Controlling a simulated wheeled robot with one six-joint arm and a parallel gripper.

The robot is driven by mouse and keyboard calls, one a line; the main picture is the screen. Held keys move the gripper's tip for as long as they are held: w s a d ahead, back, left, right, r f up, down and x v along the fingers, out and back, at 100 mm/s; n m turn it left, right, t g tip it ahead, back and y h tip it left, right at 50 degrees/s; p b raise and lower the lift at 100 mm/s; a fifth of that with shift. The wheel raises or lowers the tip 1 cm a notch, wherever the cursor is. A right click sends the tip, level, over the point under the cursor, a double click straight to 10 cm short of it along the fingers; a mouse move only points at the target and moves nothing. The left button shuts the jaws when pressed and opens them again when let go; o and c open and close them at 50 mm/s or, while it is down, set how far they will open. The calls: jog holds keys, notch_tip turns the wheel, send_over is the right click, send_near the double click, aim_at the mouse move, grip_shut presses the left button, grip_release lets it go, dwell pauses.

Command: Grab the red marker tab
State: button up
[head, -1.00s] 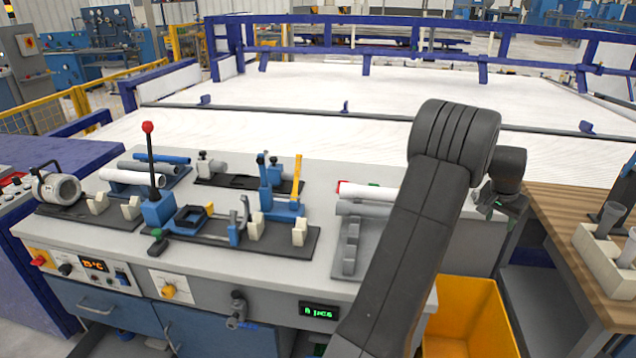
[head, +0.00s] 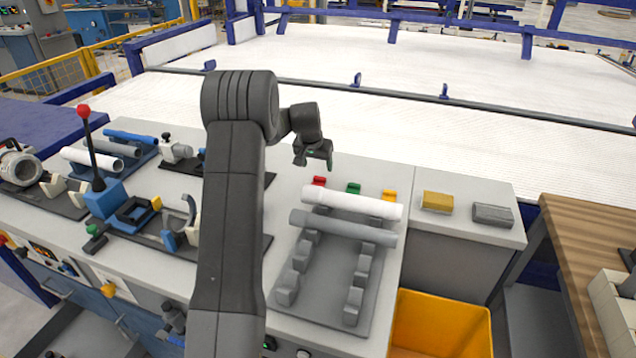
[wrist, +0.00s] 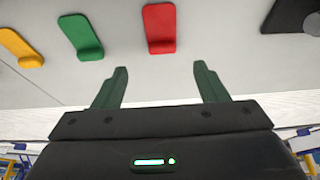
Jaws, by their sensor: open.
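The red marker tab (head: 319,181) lies on the grey bench top, at the left end of a row with a green tab (head: 353,188) and a yellow tab (head: 389,196). My gripper (head: 317,165) is just above and behind the red tab in the head view. In the wrist view the red tab (wrist: 160,28) shows at the top, beyond and roughly between my open, empty fingers (wrist: 160,85). The green tab (wrist: 80,37) and yellow tab (wrist: 21,47) are to its left there. Nothing touches the red tab.
A white pipe (head: 352,202) and a grey pipe (head: 343,228) lie across a grey rack (head: 327,290) in front of the tabs. A clamp fixture base (wrist: 290,15) is beside the red tab.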

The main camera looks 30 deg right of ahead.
aim_at(319, 179)
jog(key=shift+p+x, duration=0.75)
jog(key=shift+x, duration=3.25)
jog(key=shift+w+a, duration=0.1)
jog(key=shift+a, duration=0.05)
jog(key=c, duration=1)
